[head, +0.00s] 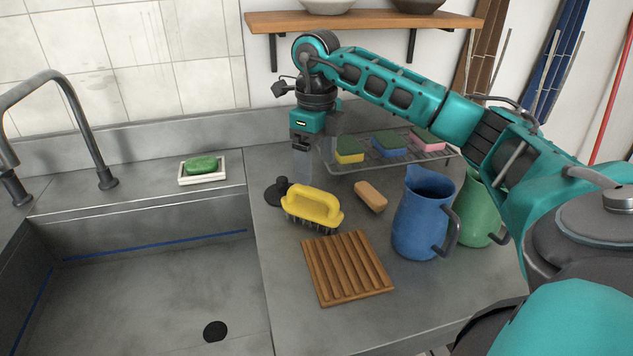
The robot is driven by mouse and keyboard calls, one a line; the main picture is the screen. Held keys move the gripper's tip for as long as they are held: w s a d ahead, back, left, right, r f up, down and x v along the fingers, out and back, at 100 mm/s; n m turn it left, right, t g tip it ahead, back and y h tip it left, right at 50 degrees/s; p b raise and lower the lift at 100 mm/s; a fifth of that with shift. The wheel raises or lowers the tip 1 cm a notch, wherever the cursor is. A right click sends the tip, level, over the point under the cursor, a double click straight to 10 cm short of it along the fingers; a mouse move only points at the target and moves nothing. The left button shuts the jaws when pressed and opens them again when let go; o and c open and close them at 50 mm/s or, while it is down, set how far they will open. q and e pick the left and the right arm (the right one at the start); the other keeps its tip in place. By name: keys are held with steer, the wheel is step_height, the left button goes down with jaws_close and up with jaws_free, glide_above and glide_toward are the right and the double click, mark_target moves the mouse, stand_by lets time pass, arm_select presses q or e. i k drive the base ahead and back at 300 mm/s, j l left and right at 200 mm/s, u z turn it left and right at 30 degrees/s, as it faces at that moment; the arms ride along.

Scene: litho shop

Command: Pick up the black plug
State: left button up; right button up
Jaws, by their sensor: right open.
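The black plug (275,195), a dark disc with a small knob on top, lies on the steel counter just right of the sink edge. The yellow-handled scrubbing brush (313,207) is close to its right side. My right gripper (302,170) points down, open and empty, above and slightly right of the plug in the picture. It appears apart from the plug; its exact height is hard to tell. My left gripper is not in view.
The sink (140,290) with a dark drain hole (215,331) is at left. A green soap on a dish (184,180) sits behind it. A tan bar (370,196), slatted wooden rack (347,267), blue jug (420,215), green jug (478,210) and sponge-bearing wire rack (345,168) occupy the counter.

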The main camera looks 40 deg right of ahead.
mark_target(273, 195)
steer(key=k, duration=1)
